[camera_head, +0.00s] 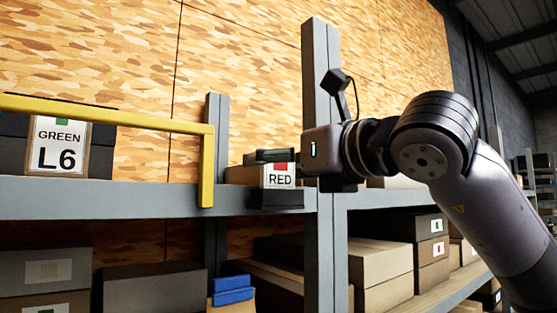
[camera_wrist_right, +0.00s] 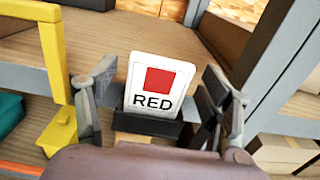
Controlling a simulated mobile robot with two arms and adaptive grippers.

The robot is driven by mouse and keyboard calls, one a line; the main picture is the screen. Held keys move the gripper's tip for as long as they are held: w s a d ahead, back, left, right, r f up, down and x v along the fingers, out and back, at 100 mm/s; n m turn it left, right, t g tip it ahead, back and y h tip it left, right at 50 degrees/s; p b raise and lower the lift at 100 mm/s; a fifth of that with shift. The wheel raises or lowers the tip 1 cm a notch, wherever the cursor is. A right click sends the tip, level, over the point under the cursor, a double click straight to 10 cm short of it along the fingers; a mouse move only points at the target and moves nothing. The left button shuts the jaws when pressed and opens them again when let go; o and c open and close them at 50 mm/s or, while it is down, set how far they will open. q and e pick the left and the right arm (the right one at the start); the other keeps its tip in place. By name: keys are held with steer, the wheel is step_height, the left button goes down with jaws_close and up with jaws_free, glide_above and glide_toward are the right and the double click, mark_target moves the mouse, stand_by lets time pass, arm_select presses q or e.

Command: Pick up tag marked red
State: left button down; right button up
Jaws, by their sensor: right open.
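The tag marked red (camera_wrist_right: 159,82) is a white card with a red square and the word RED. It stands in a dark holder (camera_wrist_right: 152,126) at the shelf edge. The tag also shows in the head view (camera_head: 280,180), its top partly covered by my gripper. My right gripper (camera_head: 270,172) reaches in from the right at the tag. In the right wrist view its open fingers (camera_wrist_right: 160,100) are on either side of the tag, with a gap on each side. My left gripper is in neither view.
A yellow rail (camera_head: 207,165) stands on the shelf (camera_head: 120,200) left of the tag. A GREEN L6 sign (camera_head: 58,146) is farther left. A grey upright post (camera_head: 322,240) is close to my right gripper. Boxes (camera_head: 385,265) fill the lower shelf.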

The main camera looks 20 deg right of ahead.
steer(key=shift+w+a, duration=0.2)
steer(key=shift+w, duration=0.3)
steer(key=shift+s, duration=0.15)
steer(key=shift+c, duration=0.6)
steer(key=c, duration=0.9)
steer(key=shift+c, duration=0.2)
steer(key=shift+r, duration=0.1)
